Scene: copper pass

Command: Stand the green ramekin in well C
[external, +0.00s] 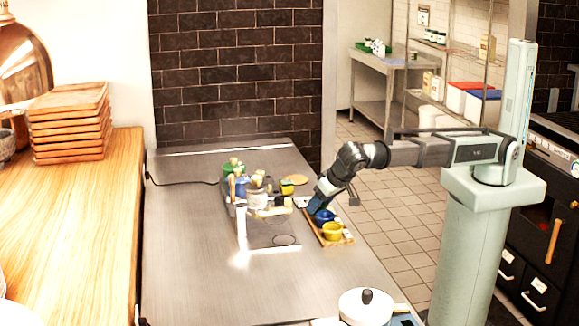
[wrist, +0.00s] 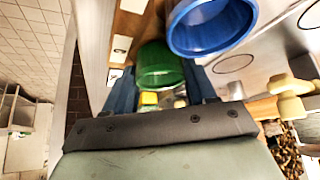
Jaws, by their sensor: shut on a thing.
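The green ramekin (wrist: 160,66) shows in the wrist view between the two blue fingers of my gripper (wrist: 162,84), which is shut on it. In the external view my gripper (external: 315,206) is low over the far end of a wooden board (external: 345,241) and hides the green ramekin. The blue ramekin (external: 323,216) stands beside my gripper, and the yellow ramekin (external: 332,231) stands nearer on the board. The blue ramekin is also close in the wrist view (wrist: 210,28). White labels (wrist: 121,45) line the board's edge; their letters are unreadable, so I cannot tell well C.
Left of the board is a cluster of jars and bottles (external: 257,190), with a dark circle (external: 284,240) marked on the steel counter in front. A white lidded pot (external: 365,306) is at the near end. The counter's left part (external: 190,250) is clear.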

